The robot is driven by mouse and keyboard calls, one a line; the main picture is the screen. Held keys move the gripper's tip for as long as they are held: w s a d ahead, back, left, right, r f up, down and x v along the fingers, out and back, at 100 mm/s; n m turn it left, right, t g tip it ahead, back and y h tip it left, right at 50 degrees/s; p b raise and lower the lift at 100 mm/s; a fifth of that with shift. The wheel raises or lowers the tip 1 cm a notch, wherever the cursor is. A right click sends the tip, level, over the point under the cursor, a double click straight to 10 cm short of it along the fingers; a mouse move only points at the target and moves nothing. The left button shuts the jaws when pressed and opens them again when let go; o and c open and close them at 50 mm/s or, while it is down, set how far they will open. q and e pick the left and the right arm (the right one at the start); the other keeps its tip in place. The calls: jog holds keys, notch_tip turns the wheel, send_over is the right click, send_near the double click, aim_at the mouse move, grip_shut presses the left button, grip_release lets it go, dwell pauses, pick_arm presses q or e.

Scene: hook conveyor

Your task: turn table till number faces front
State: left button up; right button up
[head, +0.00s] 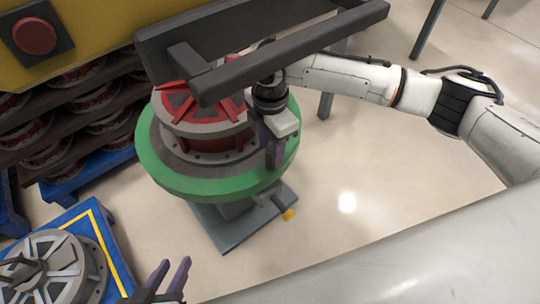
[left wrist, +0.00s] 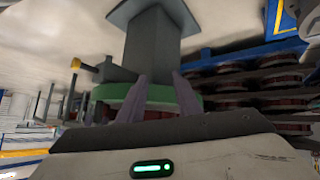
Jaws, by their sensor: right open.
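A round green turntable (head: 165,178) stands on a grey pedestal, and a grey and red hub part (head: 203,130) sits on it. No number is legible on either. My right gripper (head: 275,155) reaches in from the right, open, its fingers pointing down at the table's right front rim beside the hub part. I cannot tell whether they touch it. My left gripper (head: 172,275) is low at the bottom edge, open and empty, apart from the turntable. In the left wrist view the picture is inverted, with the green turntable (left wrist: 105,92) behind the spread fingers of the left gripper (left wrist: 160,95).
A dark grey bar frame (head: 290,55) hangs over the turntable and hides part of the hub. A grey wheel part (head: 85,255) lies on a blue, yellow-edged pallet (head: 110,235) at lower left. Racks of similar parts stand behind left. The floor right of the pedestal is clear.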

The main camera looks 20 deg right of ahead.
notch_tip(320, 180, down, 2)
jog(key=shift+f, duration=0.3)
pick_arm(q)
jog(key=shift+w+d+f, duration=0.1)
jog(key=shift+w+d, duration=0.25)
jog(key=shift+w, duration=0.2)
pick_arm(e)
grip_shut()
